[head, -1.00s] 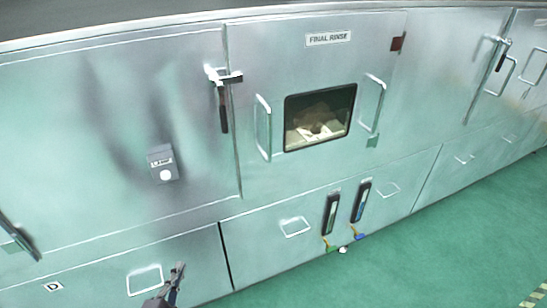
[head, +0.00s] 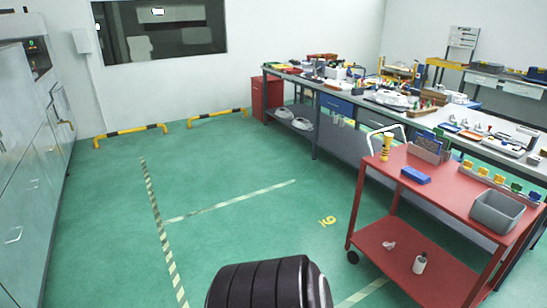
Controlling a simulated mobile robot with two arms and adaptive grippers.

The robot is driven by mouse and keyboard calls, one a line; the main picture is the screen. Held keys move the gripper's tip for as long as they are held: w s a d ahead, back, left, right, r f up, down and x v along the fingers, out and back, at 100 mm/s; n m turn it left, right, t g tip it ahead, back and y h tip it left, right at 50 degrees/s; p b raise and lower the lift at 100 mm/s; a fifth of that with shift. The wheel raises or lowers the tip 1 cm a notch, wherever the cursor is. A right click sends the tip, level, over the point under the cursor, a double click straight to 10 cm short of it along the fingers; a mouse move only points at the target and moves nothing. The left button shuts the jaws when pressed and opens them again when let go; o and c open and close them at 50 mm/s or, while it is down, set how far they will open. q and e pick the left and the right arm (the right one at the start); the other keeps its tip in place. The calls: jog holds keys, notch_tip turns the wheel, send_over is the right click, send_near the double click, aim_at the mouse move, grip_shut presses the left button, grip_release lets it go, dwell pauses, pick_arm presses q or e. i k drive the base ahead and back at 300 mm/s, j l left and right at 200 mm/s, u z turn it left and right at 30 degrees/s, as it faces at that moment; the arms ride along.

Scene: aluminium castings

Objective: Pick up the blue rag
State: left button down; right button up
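A small blue block-like thing (head: 416,174) lies flat on the top of the red cart (head: 470,200) at the right of the head view. It may be the folded blue rag, but it is too small to tell. Neither of my grippers is in view. Only a dark rounded part of my own arm shows at the bottom middle, apart from the cart.
The cart also bears a grey bin (head: 497,212), a yellow bottle (head: 385,148) and a bottle (head: 420,263) on its lower shelf. A long cluttered workbench (head: 340,125) stands behind it. Green floor (head: 240,200) is clear in the middle. Metal cabinets (head: 30,170) line the left.

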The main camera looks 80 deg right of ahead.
aim_at(422, 179)
jog(key=z, duration=2.05)
